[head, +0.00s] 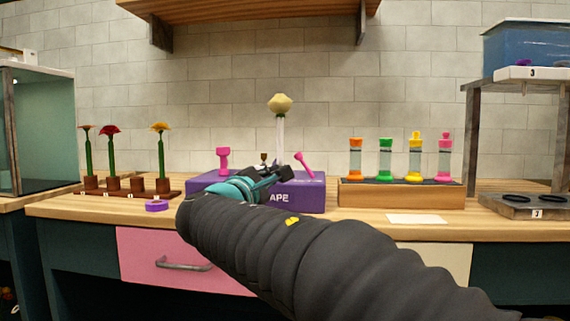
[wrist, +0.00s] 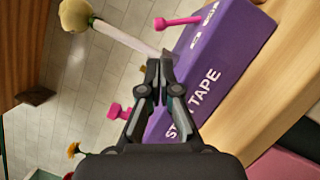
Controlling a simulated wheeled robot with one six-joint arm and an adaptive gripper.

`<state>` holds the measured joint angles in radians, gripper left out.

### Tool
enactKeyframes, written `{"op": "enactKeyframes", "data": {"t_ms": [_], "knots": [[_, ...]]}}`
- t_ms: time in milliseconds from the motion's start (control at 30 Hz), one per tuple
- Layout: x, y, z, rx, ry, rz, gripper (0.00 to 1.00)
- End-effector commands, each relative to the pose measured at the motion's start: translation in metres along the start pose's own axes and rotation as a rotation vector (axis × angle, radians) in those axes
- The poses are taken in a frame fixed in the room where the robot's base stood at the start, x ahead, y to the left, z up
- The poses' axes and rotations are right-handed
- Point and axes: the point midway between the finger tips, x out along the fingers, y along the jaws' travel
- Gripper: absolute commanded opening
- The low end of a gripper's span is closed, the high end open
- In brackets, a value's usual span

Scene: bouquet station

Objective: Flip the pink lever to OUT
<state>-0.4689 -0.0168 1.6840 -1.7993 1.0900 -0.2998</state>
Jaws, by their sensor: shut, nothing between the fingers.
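The pink lever (head: 304,165) stands on the right part of the purple STEM TAPE box (head: 312,198) and leans to the left in the head view. It also shows in the wrist view (wrist: 177,22), beside two small pale labels (wrist: 203,27) too small to read for certain. My gripper (head: 284,172) is shut and empty at the box, just left of the lever in the head view. In the wrist view its fingertips (wrist: 160,62) are apart from the lever, close to a white stem with a pale yellow bloom (wrist: 76,14).
A second pink handle (head: 223,160) stands on the box's left part. A rack of flowers (head: 138,193) and a purple ring (head: 157,206) are at left. A wooden block with several coloured vials (head: 400,195) is at right. A white card (head: 416,219) lies on the counter.

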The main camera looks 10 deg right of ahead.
Motion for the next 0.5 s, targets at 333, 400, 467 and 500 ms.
{"op": "enactKeyframes", "data": {"t_ms": [333, 400, 467, 500], "knots": [[0.011, 0.002, -0.003, 0.001, 0.005, 0.0, 0.0], [0.021, 0.001, -0.002, 0.001, 0.003, -0.001, 0.0], [0.032, 0.001, -0.002, 0.001, 0.003, -0.001, 0.0], [0.039, 0.001, -0.001, 0.001, 0.002, -0.002, 0.0]]}}
